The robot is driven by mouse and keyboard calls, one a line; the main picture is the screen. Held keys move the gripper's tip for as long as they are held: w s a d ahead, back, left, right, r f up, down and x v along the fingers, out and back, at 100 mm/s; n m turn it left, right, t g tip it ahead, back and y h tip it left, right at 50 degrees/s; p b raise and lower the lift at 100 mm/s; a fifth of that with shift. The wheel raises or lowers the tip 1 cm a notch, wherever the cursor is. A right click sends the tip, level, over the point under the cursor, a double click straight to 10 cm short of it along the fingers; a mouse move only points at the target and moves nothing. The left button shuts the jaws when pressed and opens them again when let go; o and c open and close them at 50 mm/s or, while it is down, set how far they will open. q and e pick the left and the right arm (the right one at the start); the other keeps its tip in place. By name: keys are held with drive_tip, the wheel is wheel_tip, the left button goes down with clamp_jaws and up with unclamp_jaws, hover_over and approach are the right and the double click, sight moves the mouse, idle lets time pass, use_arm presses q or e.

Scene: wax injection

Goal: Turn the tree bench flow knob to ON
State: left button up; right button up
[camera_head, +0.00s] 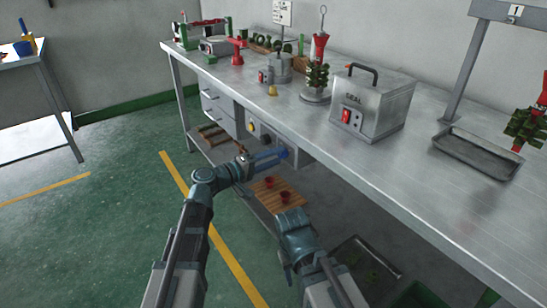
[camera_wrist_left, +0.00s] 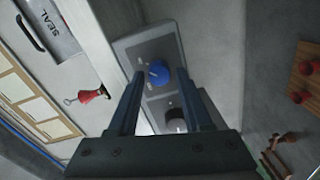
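A grey control panel (camera_head: 278,139) is set in the front of the steel bench; it also shows in the left wrist view (camera_wrist_left: 140,45). On it is a round blue knob (camera_wrist_left: 159,73) with a light mark across its face. My left gripper (camera_head: 281,155) is at the panel front. In the left wrist view its two fingers (camera_wrist_left: 160,76) are apart, one on each side of the blue knob; contact cannot be told. My right arm (camera_head: 295,236) is low in front of the bench; its fingers cannot be made out.
The steel bench top (camera_head: 330,150) holds a grey SEAL box (camera_head: 372,103), a wax tree on a stand (camera_head: 316,80) and a metal tray (camera_head: 478,154). A lower shelf has a wooden board (camera_head: 268,201) with red cups (camera_head: 285,197).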

use_arm(q)
drive_tip(key=shift+o, duration=0.8)
drive_tip(key=v, duration=1.3)
drive_tip(key=shift+s+a+p, duration=0.2)
drive_tip(key=shift+a+p, duration=0.1)
drive_tip(key=shift+a, duration=0.05)
drive_tip(key=shift+f, duration=0.1)
